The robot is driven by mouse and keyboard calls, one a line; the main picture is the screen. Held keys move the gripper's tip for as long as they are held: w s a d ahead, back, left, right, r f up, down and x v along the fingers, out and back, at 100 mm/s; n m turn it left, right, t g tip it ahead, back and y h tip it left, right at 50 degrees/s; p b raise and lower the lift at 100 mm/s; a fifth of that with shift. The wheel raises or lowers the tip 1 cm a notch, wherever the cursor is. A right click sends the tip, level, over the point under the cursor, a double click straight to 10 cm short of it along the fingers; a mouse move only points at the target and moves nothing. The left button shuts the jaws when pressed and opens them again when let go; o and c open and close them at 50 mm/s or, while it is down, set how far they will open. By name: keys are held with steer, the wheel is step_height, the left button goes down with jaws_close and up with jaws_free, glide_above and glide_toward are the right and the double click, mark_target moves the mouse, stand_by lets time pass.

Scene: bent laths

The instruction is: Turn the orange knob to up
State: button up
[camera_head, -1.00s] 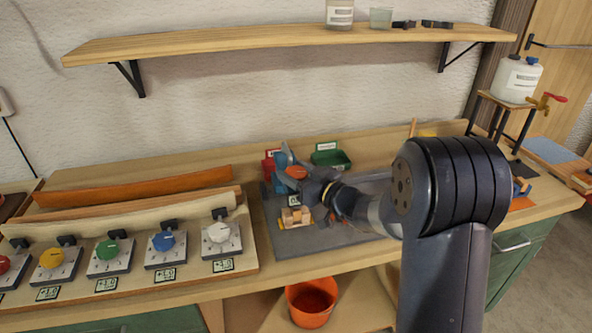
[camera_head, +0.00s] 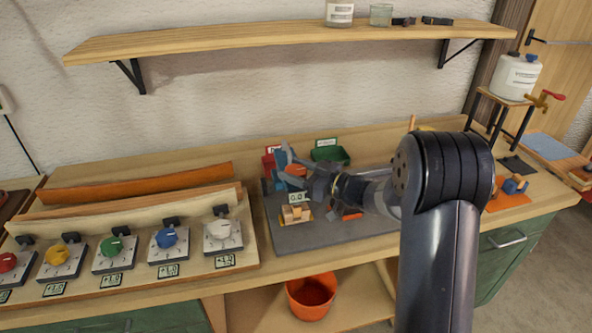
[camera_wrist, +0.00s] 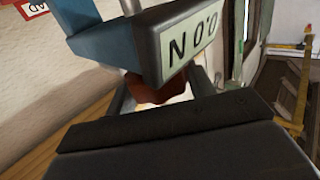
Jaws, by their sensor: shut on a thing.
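The orange knob (camera_head: 296,170) shows as a small orange patch on the blue bench device (camera_head: 281,172), at the middle of the bench. Most of it is hidden by my gripper (camera_head: 312,182), which reaches in from the right. In the wrist view a dark orange-brown part of the knob (camera_wrist: 158,92) shows below the device's readout (camera_wrist: 190,42), between the fingers. My gripper is shut on the knob. Which way the knob points cannot be told. The readout shows 0.0 N.
A panel of red, yellow, green, blue (camera_head: 166,238) and white (camera_head: 222,230) knobs stands at the left. A green bin (camera_head: 331,155) and a red bin stand behind. A small wooden block (camera_head: 296,214) lies on the grey mat. An orange bucket (camera_head: 311,297) is below.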

steer(key=o, duration=1)
steer(key=shift+c, duration=0.2)
steer(key=shift+d, duration=0.1)
steer(key=b+v, duration=0.2)
steer(key=v, duration=0.8)
steer(key=shift+s+d, duration=0.15)
steer(key=shift+d, duration=0.1)
steer(key=p+x, duration=0.2)
steer(key=x, duration=0.9)
steer(key=shift+d, duration=0.1)
